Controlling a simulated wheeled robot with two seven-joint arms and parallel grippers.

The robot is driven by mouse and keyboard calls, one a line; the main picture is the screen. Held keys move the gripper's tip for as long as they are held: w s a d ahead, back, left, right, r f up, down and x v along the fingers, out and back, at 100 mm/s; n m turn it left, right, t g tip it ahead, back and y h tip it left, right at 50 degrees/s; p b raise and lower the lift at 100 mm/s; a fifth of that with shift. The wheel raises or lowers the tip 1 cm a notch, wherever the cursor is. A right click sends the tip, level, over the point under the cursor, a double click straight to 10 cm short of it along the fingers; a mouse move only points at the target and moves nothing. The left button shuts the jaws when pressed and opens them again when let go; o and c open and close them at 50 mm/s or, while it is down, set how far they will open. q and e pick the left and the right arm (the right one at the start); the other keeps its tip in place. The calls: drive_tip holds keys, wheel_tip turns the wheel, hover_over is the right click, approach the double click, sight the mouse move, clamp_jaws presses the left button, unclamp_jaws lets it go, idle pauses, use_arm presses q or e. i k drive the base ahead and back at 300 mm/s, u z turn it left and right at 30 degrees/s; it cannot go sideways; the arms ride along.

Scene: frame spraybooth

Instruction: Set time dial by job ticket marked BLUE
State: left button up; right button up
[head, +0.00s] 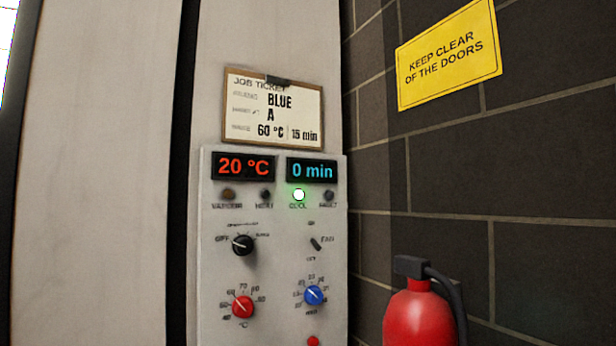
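The job ticket (272,108) is clipped to a board above the control panel. It reads BLUE, A, 60 °C and 15 min. The blue time dial (313,296) is at the panel's lower right, with a scale of small numbers around it; its pointer is tilted to the upper left, but the exact setting is too small to read. The time display (312,171) reads 0 min. The temperature display (244,167) reads 20 °C. The red temperature dial (242,307) is at the lower left. Neither gripper is in view.
The panel (275,272) also has a black selector knob (243,245), a fan switch (315,243), a lit COOL lamp (299,195) and a red button (313,341). A red fire extinguisher (420,315) stands right of the panel. A yellow sign (448,54) hangs on the dark block wall.

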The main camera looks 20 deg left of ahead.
sight(313, 295)
drive_tip(key=u, duration=0.35)
drive_tip(key=k, duration=0.45)
drive_tip(key=u, duration=0.65)
drive_tip(key=i, duration=1.05)
drive_tip(key=z, duration=1.1)
